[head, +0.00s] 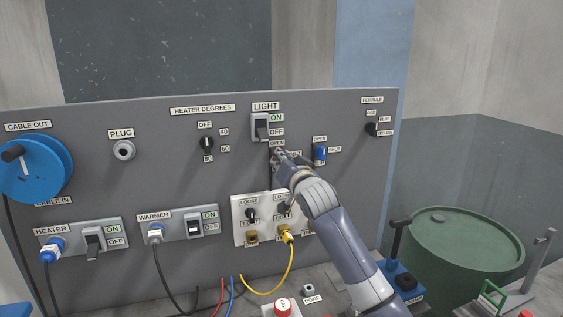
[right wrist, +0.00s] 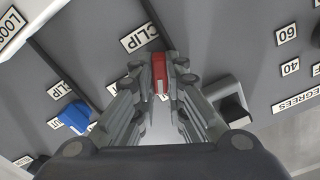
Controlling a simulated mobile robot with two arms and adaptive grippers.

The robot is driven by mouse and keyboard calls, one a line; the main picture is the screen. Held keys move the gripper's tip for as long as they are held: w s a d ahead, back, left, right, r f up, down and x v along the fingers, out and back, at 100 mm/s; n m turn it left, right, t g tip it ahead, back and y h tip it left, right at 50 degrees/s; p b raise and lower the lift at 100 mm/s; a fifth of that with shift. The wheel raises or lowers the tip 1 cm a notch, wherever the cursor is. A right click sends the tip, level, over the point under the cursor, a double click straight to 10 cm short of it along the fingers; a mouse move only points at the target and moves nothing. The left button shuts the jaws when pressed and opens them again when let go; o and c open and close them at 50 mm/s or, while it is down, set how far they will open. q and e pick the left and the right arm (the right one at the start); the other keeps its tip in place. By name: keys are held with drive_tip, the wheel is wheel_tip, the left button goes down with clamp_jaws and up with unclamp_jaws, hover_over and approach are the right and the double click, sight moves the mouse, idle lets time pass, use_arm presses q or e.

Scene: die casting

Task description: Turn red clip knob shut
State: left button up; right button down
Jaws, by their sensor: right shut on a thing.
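The red clip knob (right wrist: 160,76) shows in the right wrist view as a red piece between my right gripper's fingers (right wrist: 160,88). The fingers are closed on it. In the head view my right gripper (head: 278,156) is at the panel, just below the light switch, and covers the red knob there. An OPEN label (head: 277,143) stands just above the fingers; another label to their right is partly covered. How far the knob is turned is hard to tell. My left gripper is not in view.
The blue clip knob (head: 319,154) is close to the right of my right gripper. The light switch (head: 261,127) is just above it. Below are the white loose/tight plate (head: 239,222) and a yellow cable (head: 291,260). A green drum (head: 470,245) stands at the right.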

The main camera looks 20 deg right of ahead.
drive_tip(key=shift+d+f+m+p, duration=0.1)
drive_tip(key=shift+m+p, duration=1.45)
drive_tip(key=shift+m, duration=1.4)
drive_tip(key=shift+f+m+p, duration=0.1)
drive_tip(key=shift+m+p, duration=1.4)
drive_tip(key=shift+m, duration=1.45)
drive_tip(key=c, duration=1.6)
unclamp_jaws()
drive_tip(key=shift+c, duration=0.2)
